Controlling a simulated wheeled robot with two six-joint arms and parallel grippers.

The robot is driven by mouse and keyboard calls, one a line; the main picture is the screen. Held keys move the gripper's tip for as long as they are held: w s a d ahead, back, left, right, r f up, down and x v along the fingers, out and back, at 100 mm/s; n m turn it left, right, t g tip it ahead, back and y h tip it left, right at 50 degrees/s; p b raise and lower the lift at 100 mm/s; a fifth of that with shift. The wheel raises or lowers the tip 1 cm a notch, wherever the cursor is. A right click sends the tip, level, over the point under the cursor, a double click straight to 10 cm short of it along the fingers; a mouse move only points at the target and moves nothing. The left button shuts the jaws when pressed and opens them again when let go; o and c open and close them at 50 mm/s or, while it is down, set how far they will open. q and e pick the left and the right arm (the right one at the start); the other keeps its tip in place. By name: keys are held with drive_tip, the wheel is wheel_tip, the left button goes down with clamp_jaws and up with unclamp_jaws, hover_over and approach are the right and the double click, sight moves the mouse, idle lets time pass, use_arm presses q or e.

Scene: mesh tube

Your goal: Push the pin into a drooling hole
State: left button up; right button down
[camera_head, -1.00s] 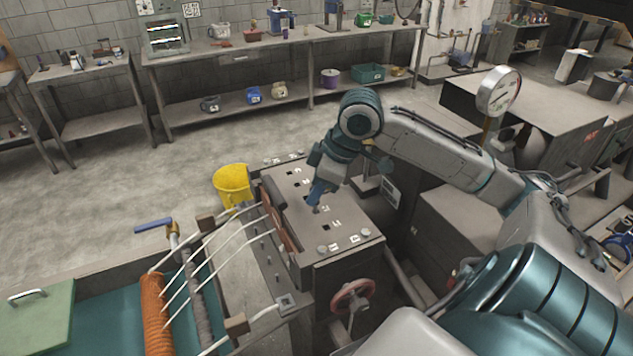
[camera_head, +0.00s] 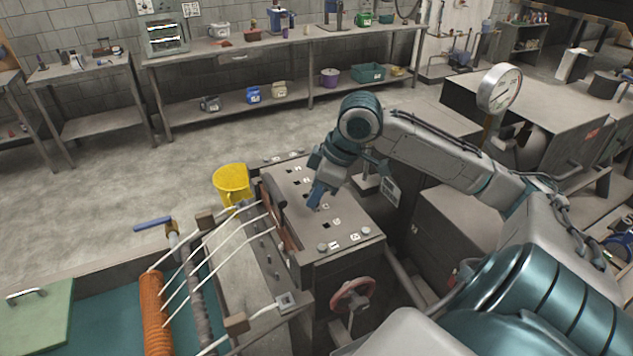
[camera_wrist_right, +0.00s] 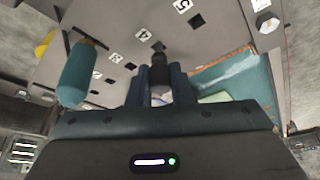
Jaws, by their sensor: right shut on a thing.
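My right gripper (camera_head: 313,204) points down at the grey top of the machine block (camera_head: 345,222). In the right wrist view, its two blue fingers (camera_wrist_right: 160,85) are shut on a dark pin (camera_wrist_right: 160,64). The pin's far end meets or is very close to the panel; its depth in a hole cannot be told. Several square holes with white number tags (camera_head: 326,206) run along the panel, and the spot under the pin is partly hidden. White strands (camera_head: 225,237) run from the block's left side. Which hole drools cannot be told. My left gripper is not in view.
Left of the block, an orange roll (camera_head: 154,305) takes the strands. A teal rounded piece (camera_wrist_right: 80,75) shows beside the gripper.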

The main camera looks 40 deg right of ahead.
drive_tip(key=shift+f+b, duration=0.3)
drive_tip(key=shift+f, duration=0.35)
idle(0.4)
drive_tip(key=c, duration=1.2)
unclamp_jaws()
drive_tip(key=shift+r, duration=0.1)
drive_tip(key=shift+b+v, duration=0.7)
drive_tip(key=shift+v, duration=0.65)
drive_tip(key=shift+b+v, duration=0.65)
drive_tip(key=shift+v, duration=0.3)
drive_tip(key=b+v, duration=0.4)
drive_tip(key=v, duration=0.2)
drive_tip(key=shift+s, duration=0.1)
